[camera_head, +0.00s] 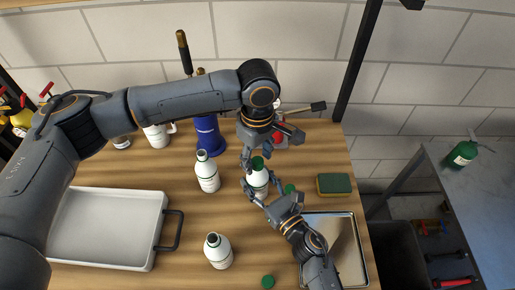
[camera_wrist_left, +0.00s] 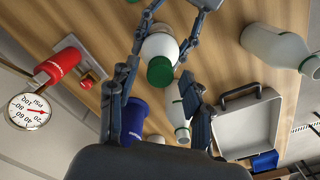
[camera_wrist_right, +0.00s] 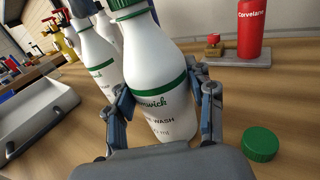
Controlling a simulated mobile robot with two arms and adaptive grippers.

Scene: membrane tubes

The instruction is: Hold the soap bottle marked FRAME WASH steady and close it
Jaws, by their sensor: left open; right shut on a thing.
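The white FRAME WASH bottle (camera_head: 258,182) stands upright on the wooden table, a green cap (camera_head: 257,162) on its mouth. Its label is partly readable in the right wrist view (camera_wrist_right: 163,110). My right gripper (camera_head: 263,193) is shut on the bottle's body, one finger on each side. My left gripper (camera_head: 252,155) is open above the bottle, pointing down. In the left wrist view its fingers lie on either side of the green cap (camera_wrist_left: 160,71), with gaps visible. How tightly the cap sits cannot be told.
Two other white bottles (camera_head: 207,173) (camera_head: 218,251) stand nearby without caps. Loose green caps (camera_head: 290,188) (camera_head: 268,281) lie on the table. A white tray (camera_head: 157,206) is at left, a metal tray (camera_head: 307,217) and sponge (camera_head: 334,184) at right. A blue funnel-shaped object (camera_head: 210,139) stands behind.

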